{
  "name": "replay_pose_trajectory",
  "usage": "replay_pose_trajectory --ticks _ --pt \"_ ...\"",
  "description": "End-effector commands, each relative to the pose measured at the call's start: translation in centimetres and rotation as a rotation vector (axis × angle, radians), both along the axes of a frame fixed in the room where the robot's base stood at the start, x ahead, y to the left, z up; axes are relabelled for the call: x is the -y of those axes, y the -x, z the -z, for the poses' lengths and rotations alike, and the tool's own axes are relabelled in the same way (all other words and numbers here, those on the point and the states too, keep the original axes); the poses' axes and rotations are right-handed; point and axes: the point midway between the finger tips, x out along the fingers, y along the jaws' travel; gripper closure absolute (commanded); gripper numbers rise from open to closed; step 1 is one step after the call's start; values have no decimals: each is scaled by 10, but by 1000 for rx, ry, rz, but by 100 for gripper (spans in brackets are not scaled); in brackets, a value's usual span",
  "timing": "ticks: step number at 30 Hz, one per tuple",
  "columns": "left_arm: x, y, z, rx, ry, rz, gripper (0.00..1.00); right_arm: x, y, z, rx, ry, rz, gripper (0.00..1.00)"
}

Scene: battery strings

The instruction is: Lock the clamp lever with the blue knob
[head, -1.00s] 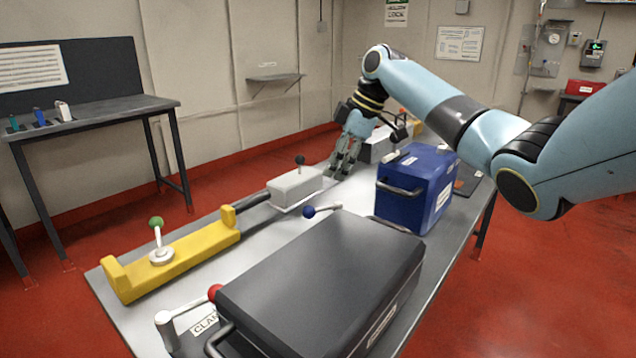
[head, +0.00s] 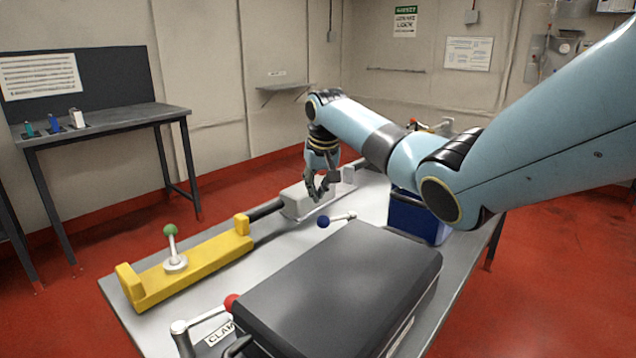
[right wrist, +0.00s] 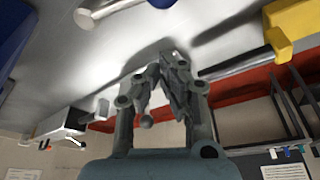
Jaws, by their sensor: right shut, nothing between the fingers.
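The blue knob (head: 323,221) sits on the end of a light metal clamp lever (head: 344,216), low behind the dark grey case. The knob also shows at the top edge of the right wrist view (right wrist: 161,3), with the lever's post (right wrist: 86,17) to its left. My right gripper (head: 317,194) is shut and empty. In the head view it appears just above the knob, in front of the pale box; it does not seem to touch the knob. Its fingertips (right wrist: 157,66) point towards the table in the wrist view. My left gripper is out of view.
The dark grey case (head: 340,285) fills the table's near side, with a red-knobbed lever (head: 231,302) at its left. A yellow holder (head: 200,265) with a green-knobbed lever, a pale box (head: 298,205) and a blue case (head: 420,219) stand around the clamp.

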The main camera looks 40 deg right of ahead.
Motion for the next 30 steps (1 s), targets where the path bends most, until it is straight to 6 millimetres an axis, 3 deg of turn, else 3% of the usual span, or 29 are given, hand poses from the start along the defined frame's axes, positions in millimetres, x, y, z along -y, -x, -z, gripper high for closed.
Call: replay_pose_trajectory --ticks 8,18,30 --pt "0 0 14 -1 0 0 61 6 -13 46 -1 -2 -1 100" --pt "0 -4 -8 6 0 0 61 -8 16 35 1 2 -3 100" --pt "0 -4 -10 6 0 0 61 -12 23 35 0 1 -2 100"
